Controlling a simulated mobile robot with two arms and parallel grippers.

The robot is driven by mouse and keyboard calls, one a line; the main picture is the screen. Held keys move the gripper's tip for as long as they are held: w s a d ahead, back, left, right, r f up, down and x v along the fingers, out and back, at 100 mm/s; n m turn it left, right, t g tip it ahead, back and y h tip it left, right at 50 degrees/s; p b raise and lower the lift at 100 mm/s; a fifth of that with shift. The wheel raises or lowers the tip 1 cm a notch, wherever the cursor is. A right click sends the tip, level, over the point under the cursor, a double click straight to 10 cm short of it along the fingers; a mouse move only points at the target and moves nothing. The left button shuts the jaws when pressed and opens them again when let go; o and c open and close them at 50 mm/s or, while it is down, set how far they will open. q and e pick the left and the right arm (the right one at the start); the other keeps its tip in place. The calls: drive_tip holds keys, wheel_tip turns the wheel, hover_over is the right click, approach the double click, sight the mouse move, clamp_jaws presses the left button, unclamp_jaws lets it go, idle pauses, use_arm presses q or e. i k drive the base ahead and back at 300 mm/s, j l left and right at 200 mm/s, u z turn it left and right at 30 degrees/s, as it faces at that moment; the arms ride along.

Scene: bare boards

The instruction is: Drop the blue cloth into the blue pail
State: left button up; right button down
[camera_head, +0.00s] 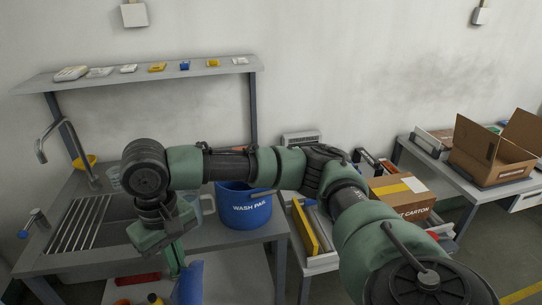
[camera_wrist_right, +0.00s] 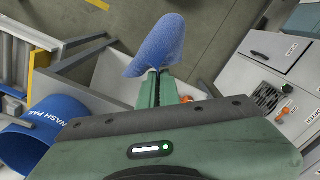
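The blue pail (camera_head: 245,212), labelled "WASH PAIL", stands upright on the grey bench, right of the sink; my right arm crosses in front of its rim. In the right wrist view the pail (camera_wrist_right: 30,145) is at the lower left. My right gripper (camera_head: 176,268) points down, left of the pail and near the bench's front edge. It is shut on the blue cloth (camera_head: 188,285), which hangs from the fingertips. In the right wrist view the cloth (camera_wrist_right: 158,45) spreads beyond the closed fingers (camera_wrist_right: 156,78), clear of the pail. My left gripper is not in view.
A sink with a tap (camera_head: 75,145) and a ribbed drainer (camera_head: 78,225) lie left on the bench. A shelf (camera_head: 130,79) with small items hangs above. Right of the pail are a tray with a yellow item (camera_head: 305,227) and cartons (camera_head: 400,195).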

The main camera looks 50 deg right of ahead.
sight(242, 207)
drive_tip(key=k+l+z, duration=0.15)
drive_tip(key=z, duration=1.05)
